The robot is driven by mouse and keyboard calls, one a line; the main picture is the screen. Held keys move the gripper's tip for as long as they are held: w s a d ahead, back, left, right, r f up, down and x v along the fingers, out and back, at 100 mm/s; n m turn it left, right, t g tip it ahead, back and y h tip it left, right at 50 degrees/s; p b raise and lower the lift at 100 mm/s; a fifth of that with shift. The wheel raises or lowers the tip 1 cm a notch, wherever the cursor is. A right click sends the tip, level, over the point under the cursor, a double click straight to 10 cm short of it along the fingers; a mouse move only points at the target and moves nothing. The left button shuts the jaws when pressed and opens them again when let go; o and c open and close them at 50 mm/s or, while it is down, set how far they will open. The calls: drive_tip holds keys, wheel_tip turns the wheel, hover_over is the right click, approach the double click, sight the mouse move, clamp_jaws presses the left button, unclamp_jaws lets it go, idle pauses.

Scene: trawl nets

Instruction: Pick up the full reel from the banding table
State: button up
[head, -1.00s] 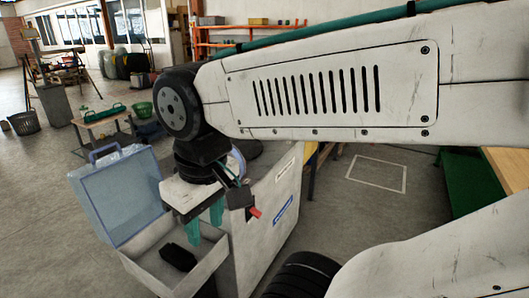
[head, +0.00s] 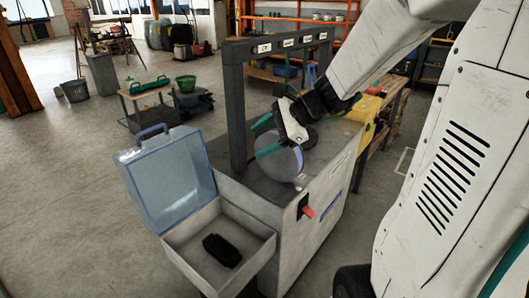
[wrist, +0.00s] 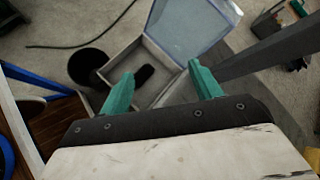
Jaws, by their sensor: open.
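A pale, see-through round disc (head: 284,162), which may be the reel, stands upright on a grey cabinet-like table (head: 238,186) under a dark frame. I cannot tell if it is full. My gripper (head: 257,139) is open, its teal fingers pointing left, above and in front of the disc in the head view; the lower finger overlaps the disc's upper left, and I cannot tell if they touch. In the wrist view my gripper (wrist: 161,70) has nothing between its fingers, and no reel shows there.
An open box with a clear bluish lid (head: 165,176) holds a black object (head: 221,250), left of the table. The dark upright frame (head: 236,105) stands close to my gripper. A red handle (head: 307,211) sticks out in front. A low bench (head: 143,99) stands back left, with clear floor between.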

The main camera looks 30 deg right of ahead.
drive_tip(key=w+d+f+m+t+h, duration=0.1)
drive_tip(key=w+d+f+m, duration=0.1)
drive_tip(key=d+m, duration=0.2)
drive_tip(key=w+d+f+m+t+h, duration=0.1)
drive_tip(key=w+d+m+t, duration=0.1)
drive_tip(key=d+m, duration=0.2)
drive_tip(key=w+d+f+m+t+h, duration=0.1)
drive_tip(key=w+d+f+m, duration=0.1)
drive_tip(key=d, duration=0.6)
drive_tip(key=shift+w+f+m+t, duration=0.35)
drive_tip(key=shift+w+m, duration=0.1)
drive_tip(key=shift+m, duration=0.45)
hover_over(278, 156)
drive_tip(key=w+d, duration=0.2)
drive_tip(key=f, duration=0.4)
drive_tip(key=shift+a, duration=0.25)
drive_tip(key=shift+r, duration=0.15)
clamp_jaws()
